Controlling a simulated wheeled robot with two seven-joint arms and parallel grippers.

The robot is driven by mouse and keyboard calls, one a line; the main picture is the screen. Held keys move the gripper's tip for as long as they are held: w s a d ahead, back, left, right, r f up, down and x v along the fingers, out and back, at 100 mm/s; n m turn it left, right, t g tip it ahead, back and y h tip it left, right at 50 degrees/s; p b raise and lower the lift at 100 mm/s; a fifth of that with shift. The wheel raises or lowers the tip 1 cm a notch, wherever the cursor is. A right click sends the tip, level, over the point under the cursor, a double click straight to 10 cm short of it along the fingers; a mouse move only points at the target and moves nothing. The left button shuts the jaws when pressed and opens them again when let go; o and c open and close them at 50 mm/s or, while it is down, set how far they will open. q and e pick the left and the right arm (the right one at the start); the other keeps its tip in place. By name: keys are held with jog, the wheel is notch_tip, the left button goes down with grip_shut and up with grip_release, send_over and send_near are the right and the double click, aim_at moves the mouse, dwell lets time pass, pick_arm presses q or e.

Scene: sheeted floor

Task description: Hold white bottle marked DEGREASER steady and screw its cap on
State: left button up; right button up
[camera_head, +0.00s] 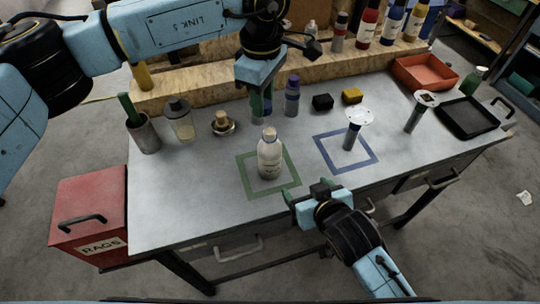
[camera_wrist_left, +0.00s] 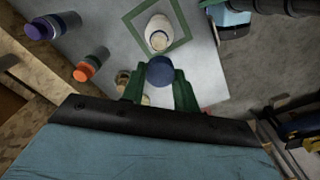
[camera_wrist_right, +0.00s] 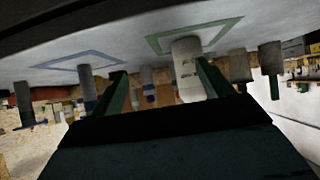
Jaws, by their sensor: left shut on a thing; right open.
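The white bottle (camera_head: 269,158) stands upright inside the green square outline on the bench; its label is too small to read. The left wrist view shows this bottle (camera_wrist_left: 158,32) from above with a pale top and no blue cap on it. My left gripper (camera_head: 260,100) is shut on a round dark blue cap (camera_wrist_left: 160,70), held above the bench behind the bottle, apart from it. My right gripper (camera_head: 308,196) is open, low at the front right of the bottle. In the right wrist view the bottle (camera_wrist_right: 187,65) appears beyond the fingers, toward the right one.
A purple-capped bottle (camera_head: 292,97), a jar (camera_head: 181,122) and a cup (camera_head: 145,135) stand toward the back and left. Bare bench lies left of the bottle.

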pick_arm(q)
jog(key=shift+d+r+n, duration=0.2)
jog(key=shift+d+n, duration=0.2)
jog(key=shift+d, duration=0.2)
pick_arm(e)
jog(key=n+t+y, duration=0.1)
jog(key=t+y, duration=0.1)
send_near(267, 147)
notch_tip(267, 147, down, 3)
jog(key=w, duration=0.2)
jog(key=shift+s+d+f, duration=0.1)
jog(key=shift+s+d, duration=0.05)
jog(key=shift+d, duration=0.15)
jog(key=x, duration=1.2)
jog(key=c, duration=1.5)
pick_arm(q)
jog(key=shift+f, duration=2.5)
